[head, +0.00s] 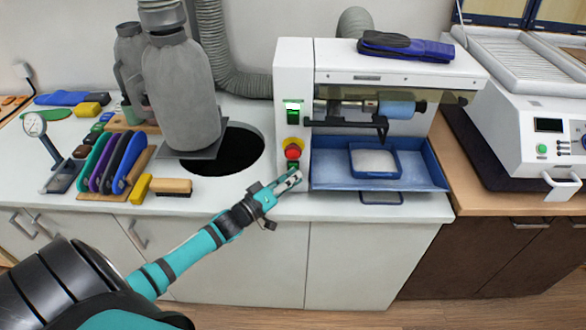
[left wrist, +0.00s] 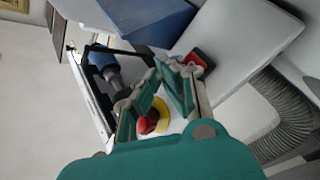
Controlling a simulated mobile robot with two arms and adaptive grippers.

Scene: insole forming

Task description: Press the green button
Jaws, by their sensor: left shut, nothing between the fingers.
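The white press machine (head: 295,75) has a narrow control column on its left front. A small green button (head: 293,167) sits low on this column, just under a red knob (head: 292,153) with a yellow surround. A second green control (head: 293,115) with a bright white top is higher up. My left gripper (head: 290,181) is shut and empty, its tips just below and in front of the lower green button; contact cannot be told. In the left wrist view the red knob (left wrist: 148,122) shows behind the fingers (left wrist: 168,72); no green button can be made out there.
A blue tray (head: 425,178) with a smaller blue-rimmed tray (head: 353,160) lies to the right under the roller (head: 396,109). The counter front below the column is clear.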

